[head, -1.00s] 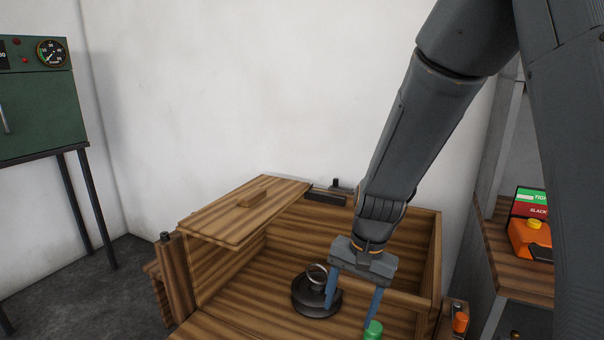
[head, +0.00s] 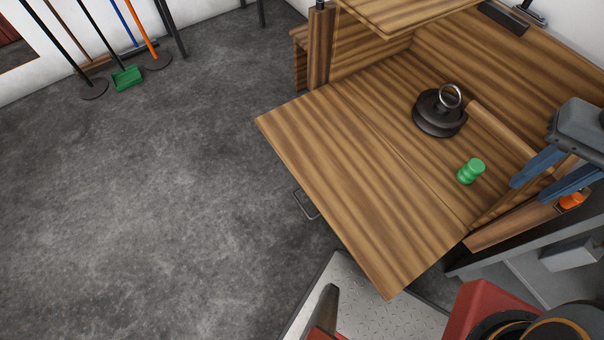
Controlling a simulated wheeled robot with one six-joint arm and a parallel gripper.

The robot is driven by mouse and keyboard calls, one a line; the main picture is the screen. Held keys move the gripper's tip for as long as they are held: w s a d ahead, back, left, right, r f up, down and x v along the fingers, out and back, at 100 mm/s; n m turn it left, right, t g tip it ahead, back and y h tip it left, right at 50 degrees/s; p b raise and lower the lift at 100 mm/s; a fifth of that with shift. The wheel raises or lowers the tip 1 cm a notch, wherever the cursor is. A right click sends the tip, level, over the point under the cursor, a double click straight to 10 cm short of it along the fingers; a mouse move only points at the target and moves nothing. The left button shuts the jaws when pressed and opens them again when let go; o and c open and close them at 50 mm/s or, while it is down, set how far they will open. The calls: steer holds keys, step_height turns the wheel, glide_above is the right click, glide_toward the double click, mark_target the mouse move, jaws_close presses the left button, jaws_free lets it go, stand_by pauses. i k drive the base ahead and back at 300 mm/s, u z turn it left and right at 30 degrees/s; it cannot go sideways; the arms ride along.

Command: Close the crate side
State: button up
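The wooden crate (head: 385,95) stands in the upper right of the head view. Its side panel (head: 350,190) is folded down and lies about level, sticking out toward the lower left. A metal handle (head: 305,205) shows at the panel's outer edge. My gripper (head: 530,190) is at the right, near the crate's right end, with its two blue fingers apart and nothing between them. It is well away from the panel's outer edge. Inside the crate are a black weight with a ring (head: 440,112) and a green peg-like piece (head: 470,171).
A partial wooden lid (head: 400,12) covers the crate's far left part. An orange object (head: 571,200) is by the right end. Brooms and a green dustpan (head: 127,78) stand at the far left wall. The grey floor (head: 150,200) left of the panel is clear.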

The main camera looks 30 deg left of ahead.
mark_target(394, 225)
steer(key=u, duration=0.9)
steer(key=k, duration=0.35)
steer(key=u, duration=0.7)
